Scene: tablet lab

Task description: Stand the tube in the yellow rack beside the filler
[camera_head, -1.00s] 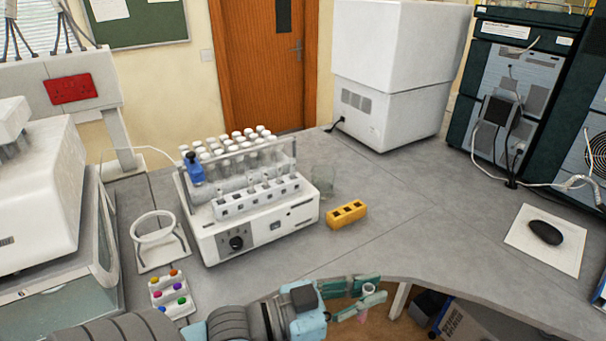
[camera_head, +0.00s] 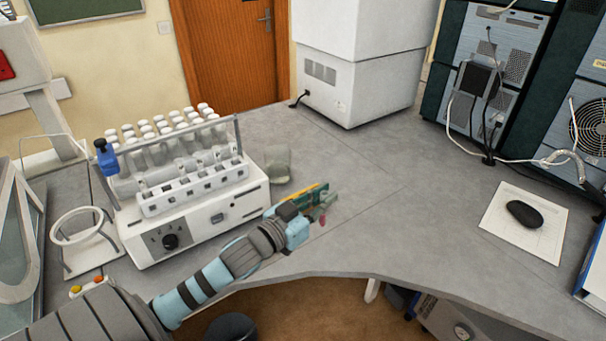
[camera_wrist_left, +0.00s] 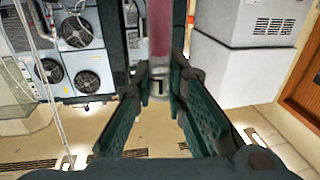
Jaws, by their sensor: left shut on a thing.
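My left gripper (camera_head: 321,204) is shut on a small tube (camera_head: 321,218) with pink contents, low in front of the filler's right end. In the left wrist view the tube (camera_wrist_left: 160,38) stands between the green fingers (camera_wrist_left: 160,88), pink above and clear at the grip. The yellow rack (camera_head: 304,194) shows only as a strip behind the gripper; its holes are hidden, and I cannot tell whether the tube touches it. The filler (camera_head: 205,222), a white machine with a knob and rows of white-capped tubes, stands left of the rack. My right gripper is not in view.
A glass beaker (camera_head: 277,165) stands behind the rack, close to the filler. A white ring stand (camera_head: 88,262) is at the left. A black mouse (camera_head: 524,214) lies on a white pad at the right. The bench between rack and pad is clear.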

